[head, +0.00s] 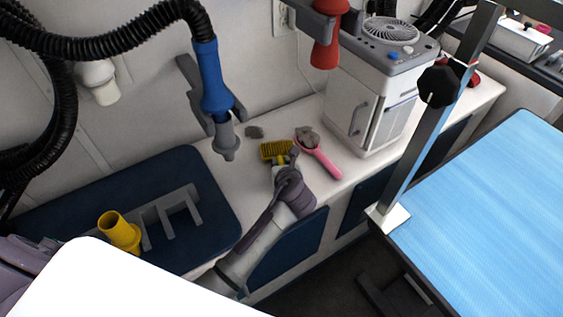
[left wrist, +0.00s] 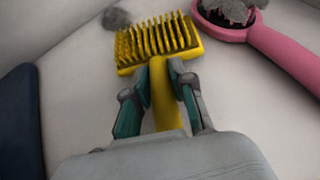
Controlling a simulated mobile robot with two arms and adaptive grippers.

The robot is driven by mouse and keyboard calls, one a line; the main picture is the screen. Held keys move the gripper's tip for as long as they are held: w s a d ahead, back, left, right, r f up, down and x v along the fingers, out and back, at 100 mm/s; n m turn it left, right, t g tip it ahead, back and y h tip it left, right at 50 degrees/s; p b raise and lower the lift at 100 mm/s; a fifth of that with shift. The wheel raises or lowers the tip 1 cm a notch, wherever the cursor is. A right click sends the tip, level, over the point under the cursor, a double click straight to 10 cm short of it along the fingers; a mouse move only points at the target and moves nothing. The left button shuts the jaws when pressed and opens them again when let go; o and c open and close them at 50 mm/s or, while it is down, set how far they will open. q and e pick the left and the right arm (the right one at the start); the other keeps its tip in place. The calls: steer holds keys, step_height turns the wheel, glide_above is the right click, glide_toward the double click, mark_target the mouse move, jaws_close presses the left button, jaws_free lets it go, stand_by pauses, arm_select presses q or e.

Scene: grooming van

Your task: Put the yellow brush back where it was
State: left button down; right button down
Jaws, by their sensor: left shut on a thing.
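The yellow brush (head: 276,150) is at the white counter, near the wall and left of the pink brush. My left gripper (head: 287,172) is shut on its handle. In the left wrist view the yellow handle (left wrist: 162,95) runs between the two fingers (left wrist: 160,100), and the wide head (left wrist: 155,42) with its rows of bristles points away from me. I cannot tell whether the brush touches the counter. A grey slotted rack (head: 165,215) lies on the dark blue mat at the left. My right gripper is not in view.
A pink brush (head: 320,155) with grey fur lies close to the right. A grey fur tuft (head: 254,131) lies behind. A blue-handled nozzle (head: 213,85) hangs above the counter. A white machine (head: 375,90) stands to the right.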

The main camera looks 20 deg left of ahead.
arm_select(q)
steer(key=shift+s+f, duration=0.1)
steer(key=shift+f, duration=0.35)
steer(key=shift+s+f, duration=0.15)
steer(key=shift+f, duration=0.15)
steer(key=shift+s+f, duration=0.1)
steer(key=shift+f, duration=0.05)
steer(key=c, duration=0.9)
jaws_free()
steer(key=shift+f, duration=0.1)
steer(key=shift+d, duration=0.1)
steer(key=shift+s+d+r, duration=0.15)
steer(key=shift+s+r, duration=0.05)
steer(key=shift+s, duration=0.05)
steer(key=v, duration=0.7)
steer(key=r+v, duration=0.1)
steer(key=v, duration=0.3)
steer(key=shift+w+r, duration=0.2)
steer(key=shift+w, duration=0.05)
